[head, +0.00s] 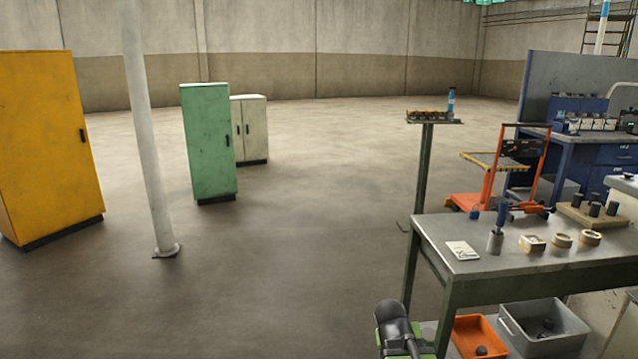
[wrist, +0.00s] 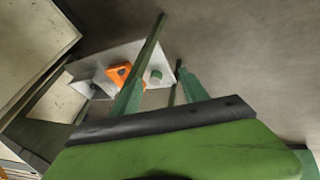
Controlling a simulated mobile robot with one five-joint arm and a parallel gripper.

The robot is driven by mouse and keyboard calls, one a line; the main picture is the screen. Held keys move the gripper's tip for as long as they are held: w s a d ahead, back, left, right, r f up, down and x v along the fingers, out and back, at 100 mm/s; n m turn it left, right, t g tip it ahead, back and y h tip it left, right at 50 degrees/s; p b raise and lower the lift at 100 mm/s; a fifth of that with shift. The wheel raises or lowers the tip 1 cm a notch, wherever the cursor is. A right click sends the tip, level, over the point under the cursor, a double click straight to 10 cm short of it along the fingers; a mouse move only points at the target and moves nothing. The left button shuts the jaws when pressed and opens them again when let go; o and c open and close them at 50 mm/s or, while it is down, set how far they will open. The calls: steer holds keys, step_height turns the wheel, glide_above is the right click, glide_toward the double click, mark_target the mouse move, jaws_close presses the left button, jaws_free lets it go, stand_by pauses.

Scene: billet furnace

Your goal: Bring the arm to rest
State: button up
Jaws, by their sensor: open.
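My gripper (wrist: 160,70) shows in the wrist view, with two green fingers spread apart beyond a dark strip and a green body. Nothing shows held between them. In the head view, a black and green part of my arm (head: 396,328) shows at the bottom edge, left of the workbench (head: 470,272). My fingers cannot be made out there.
The workbench holds rings, a cup and a card. An orange bin (head: 478,338) and a grey bin (head: 543,325) sit below. A narrow stand (head: 420,175) and an orange cart (head: 505,175) stand behind. A pole (head: 150,130) and cabinets stand left; the middle floor is clear.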

steer(key=s+a+f+n+g+y, duration=0.1)
steer(key=s+a+f+g+y, duration=0.25)
steer(key=s+a, duration=0.55)
step_height(320, 180, up, 28)
steer(key=p, duration=2.7)
steer(key=shift+d+f+g, duration=0.15)
steer(key=shift+d+g, duration=0.15)
steer(key=shift+g, duration=0.05)
steer(key=shift+y, duration=0.25)
